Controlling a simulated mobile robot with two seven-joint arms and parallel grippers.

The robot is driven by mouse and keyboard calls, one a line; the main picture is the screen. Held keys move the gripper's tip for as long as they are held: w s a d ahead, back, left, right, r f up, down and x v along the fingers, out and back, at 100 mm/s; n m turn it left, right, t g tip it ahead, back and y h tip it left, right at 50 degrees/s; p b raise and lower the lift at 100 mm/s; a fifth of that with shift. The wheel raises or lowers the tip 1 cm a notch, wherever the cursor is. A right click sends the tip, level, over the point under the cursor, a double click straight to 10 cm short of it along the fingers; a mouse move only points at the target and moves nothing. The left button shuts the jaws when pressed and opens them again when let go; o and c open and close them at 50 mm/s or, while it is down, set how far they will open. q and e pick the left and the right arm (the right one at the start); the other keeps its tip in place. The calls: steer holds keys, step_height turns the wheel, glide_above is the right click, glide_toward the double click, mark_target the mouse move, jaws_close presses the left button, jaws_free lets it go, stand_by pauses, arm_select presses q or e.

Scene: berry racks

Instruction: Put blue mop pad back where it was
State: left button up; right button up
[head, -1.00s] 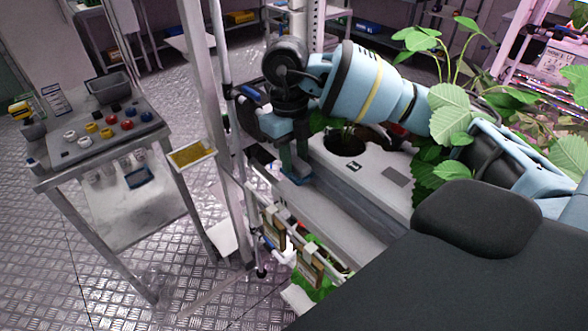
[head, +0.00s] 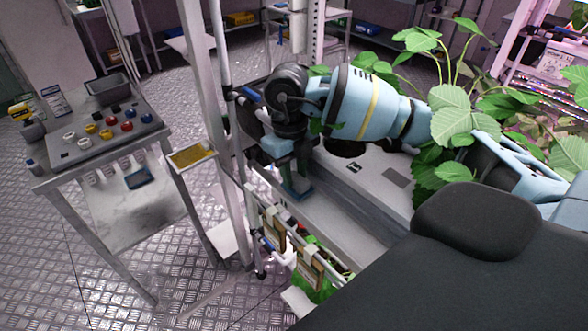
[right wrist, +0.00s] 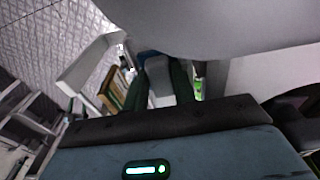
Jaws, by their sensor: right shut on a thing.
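My right gripper (head: 294,179) points down over the pale bench by the metal posts, shut on a small blue thing that I take to be the blue mop pad (head: 299,194). The pad shows as a flat blue piece at the fingertips, just above or touching the bench; I cannot tell which. In the right wrist view the two dark fingers (right wrist: 162,82) stand close together, with a bit of blue pad (right wrist: 149,54) at their far end. The fingers hide much of it. My left gripper is not in view.
The pale bench (head: 345,215) has a round hole and leafy plants at its right. Upright metal posts (head: 205,110) stand close left of the gripper. A small rack with packets (head: 292,240) hangs in front. A steel cart (head: 100,135) with coloured knobs stands at left.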

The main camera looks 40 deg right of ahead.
steer(key=shift+f, duration=0.3)
steer(key=o, duration=0.6)
steer(key=r, duration=0.8)
steer(key=w+r+p, duration=0.1)
steer(key=r, duration=0.4)
steer(key=shift+w+r, duration=0.1)
